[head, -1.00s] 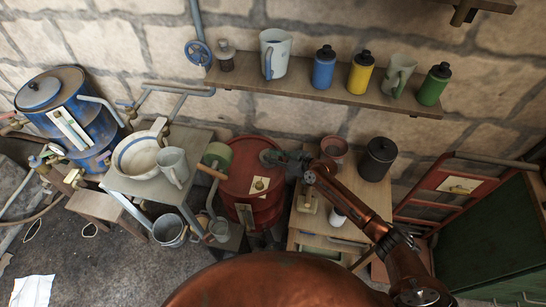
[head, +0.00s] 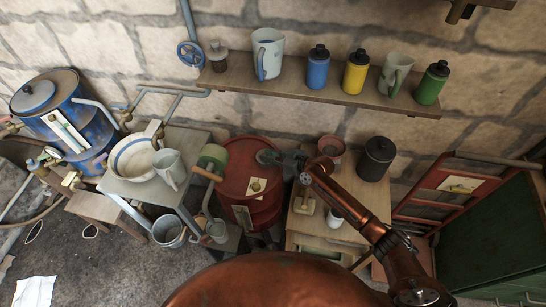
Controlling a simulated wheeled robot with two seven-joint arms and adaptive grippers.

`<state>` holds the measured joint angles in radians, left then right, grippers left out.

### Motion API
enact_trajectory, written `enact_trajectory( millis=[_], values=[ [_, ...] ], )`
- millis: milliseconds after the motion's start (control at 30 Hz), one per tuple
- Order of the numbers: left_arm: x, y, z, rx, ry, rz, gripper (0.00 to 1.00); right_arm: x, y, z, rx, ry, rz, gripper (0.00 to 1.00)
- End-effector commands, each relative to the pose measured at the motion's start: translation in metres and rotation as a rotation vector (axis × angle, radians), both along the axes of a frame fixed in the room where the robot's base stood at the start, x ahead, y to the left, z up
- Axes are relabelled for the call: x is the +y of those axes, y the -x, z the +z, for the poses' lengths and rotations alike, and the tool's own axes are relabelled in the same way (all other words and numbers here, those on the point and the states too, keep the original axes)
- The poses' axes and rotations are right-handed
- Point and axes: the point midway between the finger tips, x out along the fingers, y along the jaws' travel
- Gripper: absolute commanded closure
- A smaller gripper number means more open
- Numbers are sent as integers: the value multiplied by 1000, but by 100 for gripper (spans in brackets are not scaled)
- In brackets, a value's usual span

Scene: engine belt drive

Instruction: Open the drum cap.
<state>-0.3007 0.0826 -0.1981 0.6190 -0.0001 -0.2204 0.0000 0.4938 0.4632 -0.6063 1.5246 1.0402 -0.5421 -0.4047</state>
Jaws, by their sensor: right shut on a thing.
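The red drum (head: 235,183) stands on the floor in the middle of the head view, with a pale label on its top. The drum cap (head: 266,156), a grey-green disc, is at the far right part of the drum's top. My right gripper (head: 277,157) reaches in from the right and is shut on the cap. The fingers are small and partly hide the cap, so I cannot tell whether it is seated or loose. My left gripper is not in view.
A wooden cabinet (head: 305,241) stands right of the drum, with a black canister (head: 376,159) and a reddish pot (head: 331,147). A small table (head: 133,184) with a basin and jug stands left. A wall shelf (head: 290,86) holds jugs and bottles.

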Motion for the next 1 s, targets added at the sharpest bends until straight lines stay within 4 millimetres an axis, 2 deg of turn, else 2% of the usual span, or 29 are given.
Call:
enact_trajectory(
  millis=[600, 1000],
  values=[
    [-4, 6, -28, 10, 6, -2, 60, -6, -26, 30, 386, -125, -8, 100],
    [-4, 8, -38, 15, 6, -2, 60, -5, -33, 39, 512, -164, -7, 100]
  ],
)
